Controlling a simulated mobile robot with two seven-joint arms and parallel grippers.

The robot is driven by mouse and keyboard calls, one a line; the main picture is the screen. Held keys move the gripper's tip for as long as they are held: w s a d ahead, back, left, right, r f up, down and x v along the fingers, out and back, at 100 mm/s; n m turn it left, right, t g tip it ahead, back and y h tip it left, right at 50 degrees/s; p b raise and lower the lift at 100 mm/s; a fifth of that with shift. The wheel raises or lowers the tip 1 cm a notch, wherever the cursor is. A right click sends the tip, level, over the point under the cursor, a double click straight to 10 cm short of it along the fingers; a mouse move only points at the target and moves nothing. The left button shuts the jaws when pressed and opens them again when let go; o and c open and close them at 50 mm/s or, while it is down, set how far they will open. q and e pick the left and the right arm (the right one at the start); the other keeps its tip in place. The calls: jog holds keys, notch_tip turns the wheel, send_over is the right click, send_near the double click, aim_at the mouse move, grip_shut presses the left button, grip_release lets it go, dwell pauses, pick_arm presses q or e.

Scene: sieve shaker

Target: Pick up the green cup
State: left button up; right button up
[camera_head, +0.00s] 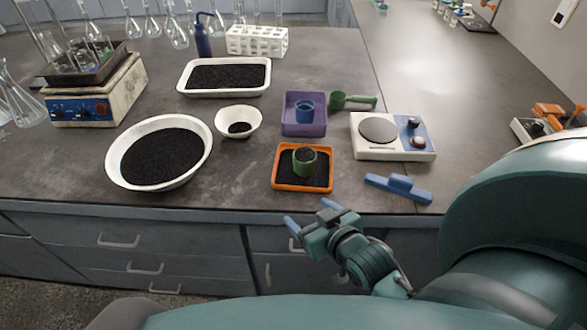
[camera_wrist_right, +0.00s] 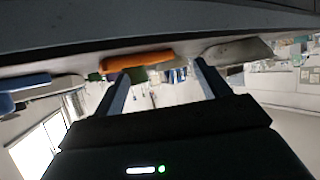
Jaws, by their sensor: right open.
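The green cup (camera_head: 305,161) stands upright in an orange tray (camera_head: 287,184) near the front edge of the bench, in the head view. It holds black granules, and more granules lie around it in the tray. My right gripper (camera_head: 309,216) is in front of the bench edge, nearer to me than the tray, open and apart from the cup. In the wrist view, which looks upside down, the right gripper's fingers (camera_wrist_right: 162,82) are spread with nothing between them. The orange tray (camera_wrist_right: 138,61) and a bit of green (camera_wrist_right: 94,77) show beyond them. My left gripper is not in view.
A purple tray (camera_head: 291,127) with a blue cup (camera_head: 304,111) stands behind the orange tray. A white bowl (camera_head: 238,114) and a large basin (camera_head: 116,167) are to the left.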

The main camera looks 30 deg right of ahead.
jog(key=m+h, duration=0.2)
send_near(308, 170)
jog(key=shift+t, duration=0.3)
jog(key=x, duration=0.4)
jog(key=shift+w+d+f, duration=0.1)
jog(key=shift+w+f, duration=0.05)
jog(key=shift+f, duration=0.1)
jog(key=shift+f+x, duration=0.2)
jog(key=shift+x, duration=2.9)
jog(key=c, duration=1.1)
